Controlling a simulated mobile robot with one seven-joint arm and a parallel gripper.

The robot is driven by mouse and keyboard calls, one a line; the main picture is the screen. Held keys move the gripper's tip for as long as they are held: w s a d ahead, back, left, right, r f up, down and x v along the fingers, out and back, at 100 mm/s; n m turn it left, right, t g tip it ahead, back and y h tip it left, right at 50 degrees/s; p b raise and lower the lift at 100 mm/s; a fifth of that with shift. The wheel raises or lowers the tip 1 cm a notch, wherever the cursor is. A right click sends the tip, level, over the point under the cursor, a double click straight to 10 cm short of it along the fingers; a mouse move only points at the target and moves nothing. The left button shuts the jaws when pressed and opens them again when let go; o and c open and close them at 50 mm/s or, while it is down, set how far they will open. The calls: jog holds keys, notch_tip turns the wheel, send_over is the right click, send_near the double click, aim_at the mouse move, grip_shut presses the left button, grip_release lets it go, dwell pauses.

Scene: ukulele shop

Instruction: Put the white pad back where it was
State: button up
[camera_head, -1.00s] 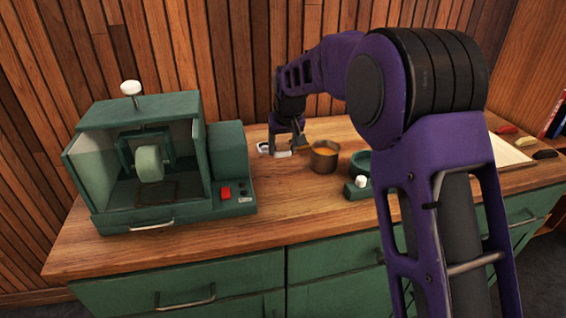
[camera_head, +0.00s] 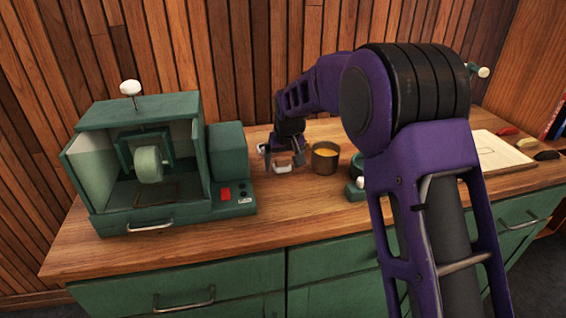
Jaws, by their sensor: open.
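A small white piece, which looks like the white pad (camera_head: 283,158), shows at my gripper (camera_head: 284,166), low over the back of the wooden counter. My gripper points down with its fingers apart, one on each side of the white piece. The view is too small to tell whether the fingers touch it or whether it rests on the counter. Another small pale bit (camera_head: 262,149) shows just left of my gripper, partly hidden.
A metal cup (camera_head: 325,158) with orange-yellow contents stands close right of my gripper. A green machine (camera_head: 228,158) with a pale wheel stands to the left. A green device with a white knob (camera_head: 360,182) is partly behind my arm. The front counter (camera_head: 290,215) is clear.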

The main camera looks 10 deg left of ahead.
jog(key=shift+r, duration=0.1)
jog(key=shift+r, duration=0.35)
jog(key=p+v, duration=0.1)
jog(key=v, duration=1)
jog(key=shift+r, duration=0.25)
jog(key=shift+s+d, duration=0.1)
jog(key=shift+s, duration=0.05)
